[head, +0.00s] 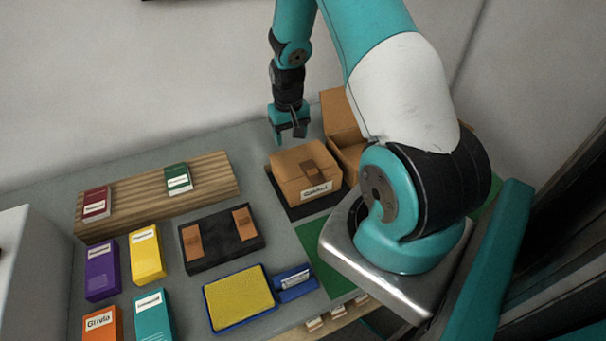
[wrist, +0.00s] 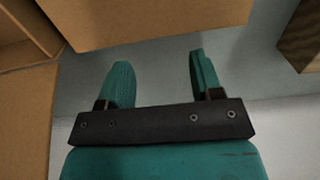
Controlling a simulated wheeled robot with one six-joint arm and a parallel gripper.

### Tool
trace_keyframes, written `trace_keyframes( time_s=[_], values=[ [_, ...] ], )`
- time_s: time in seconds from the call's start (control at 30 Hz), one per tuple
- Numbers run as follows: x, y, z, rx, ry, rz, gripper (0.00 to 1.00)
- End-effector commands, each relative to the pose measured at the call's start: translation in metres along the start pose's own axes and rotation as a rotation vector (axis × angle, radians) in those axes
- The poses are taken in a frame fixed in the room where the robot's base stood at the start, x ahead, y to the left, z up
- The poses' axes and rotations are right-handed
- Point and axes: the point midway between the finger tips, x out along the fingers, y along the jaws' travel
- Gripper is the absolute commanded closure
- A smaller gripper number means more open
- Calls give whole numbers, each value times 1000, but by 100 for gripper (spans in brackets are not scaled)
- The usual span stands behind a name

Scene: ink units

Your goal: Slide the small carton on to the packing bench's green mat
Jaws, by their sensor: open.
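The small carton (head: 305,173) is a closed brown box with a tape strip and a white label, standing on a dark pad (head: 297,209). The green mat (head: 318,246) lies on the bench in front and to the right of it, partly hidden by my arm. My gripper (head: 289,137) is open and points down behind the carton, on its wall side. In the wrist view my two teal fingers (wrist: 158,65) are apart with nothing between them, and the carton's side (wrist: 150,20) is just beyond their tips. I cannot tell whether they touch it.
An open brown box (head: 342,118) stands close behind and to the right of the carton. A wooden board (head: 140,197) with two small boxes lies left, a black tray (head: 222,251) nearer, and a yellow pad (head: 239,298) in front. Several coloured boxes stand at left. Bare grey bench lies left of the carton.

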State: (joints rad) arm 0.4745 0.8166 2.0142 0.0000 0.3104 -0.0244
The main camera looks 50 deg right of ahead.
Motion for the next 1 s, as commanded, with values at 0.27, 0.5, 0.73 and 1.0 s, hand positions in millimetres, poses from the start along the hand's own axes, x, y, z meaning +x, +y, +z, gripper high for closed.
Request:
trace_keyframes(
  time_s=[0.27,0.5,0.73,1.0],
  values=[
    [-1,0,0,0,0,0,40],
    [9,0,0,0,-1,0,40],
    [26,0,0,0,-1,0,40],
    [34,0,0,0,-1,0,40]
  ],
)
